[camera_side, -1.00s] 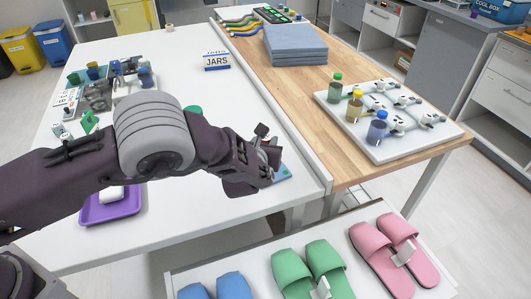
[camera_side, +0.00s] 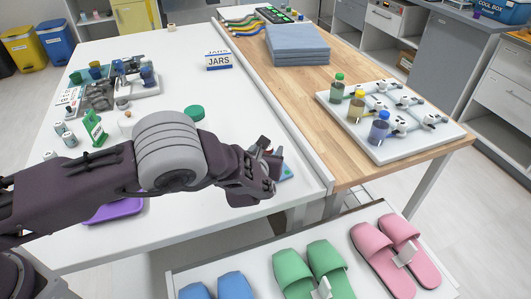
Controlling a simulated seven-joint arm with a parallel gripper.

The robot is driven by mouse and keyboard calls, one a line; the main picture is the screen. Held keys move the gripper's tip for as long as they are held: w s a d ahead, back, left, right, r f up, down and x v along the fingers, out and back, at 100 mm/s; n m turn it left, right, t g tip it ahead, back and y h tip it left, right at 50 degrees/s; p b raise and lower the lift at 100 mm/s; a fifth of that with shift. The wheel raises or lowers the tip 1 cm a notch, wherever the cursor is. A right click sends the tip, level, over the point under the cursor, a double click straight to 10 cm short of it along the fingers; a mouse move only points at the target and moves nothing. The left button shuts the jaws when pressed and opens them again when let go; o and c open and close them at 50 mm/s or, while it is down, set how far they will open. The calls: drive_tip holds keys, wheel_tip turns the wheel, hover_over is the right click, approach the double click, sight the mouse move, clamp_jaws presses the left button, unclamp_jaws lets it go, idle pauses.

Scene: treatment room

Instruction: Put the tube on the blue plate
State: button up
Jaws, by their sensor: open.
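My gripper (camera_side: 270,160) is open over the right front part of the white table, close to the wooden bench. I cannot make out the tube for certain; my gripper and arm cover much of the area. Whether anything lies between the fingers is too small to tell.
A purple tray (camera_side: 112,212) is mostly hidden by my arm. A green-lidded jar (camera_side: 194,113) stands behind the arm. The JARS sign (camera_side: 218,61) stands farther back. A white rack (camera_side: 392,122) with capped bottles sits on the bench. The table's back middle is clear.

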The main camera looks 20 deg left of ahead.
drive_tip(key=v, duration=1.2)
drive_tip(key=s+a+r+n+g+y, duration=0.2)
drive_tip(key=s+a+r+n+g, duration=0.15)
drive_tip(key=a+r+n, duration=0.55)
drive_tip(key=s+a+r+n+g+y, duration=0.3)
drive_tip(key=s+a+r+n, duration=0.3)
drive_tip(key=a, duration=0.5)
drive_tip(key=s+a+r+n+g+h, duration=0.1)
drive_tip(key=s+a+r+n, duration=0.1)
drive_tip(key=s+n, duration=0.3)
drive_tip(key=s+a+r+n+g+h, duration=0.2)
drive_tip(key=s+n, duration=0.3)
drive_tip(key=s+d+r+n+t+h, duration=0.1)
drive_tip(key=s+d+n+h, duration=0.1)
drive_tip(key=s+d+n, duration=0.1)
drive_tip(key=s+d+r+n+h, duration=0.2)
drive_tip(key=s+n, duration=0.3)
drive_tip(key=s, duration=0.3)
drive_tip(key=shift+s+d+r+n+t+h, duration=0.25)
drive_tip(key=shift+d+r+n+t+h, duration=0.05)
drive_tip(key=shift+d+n+t, duration=0.1)
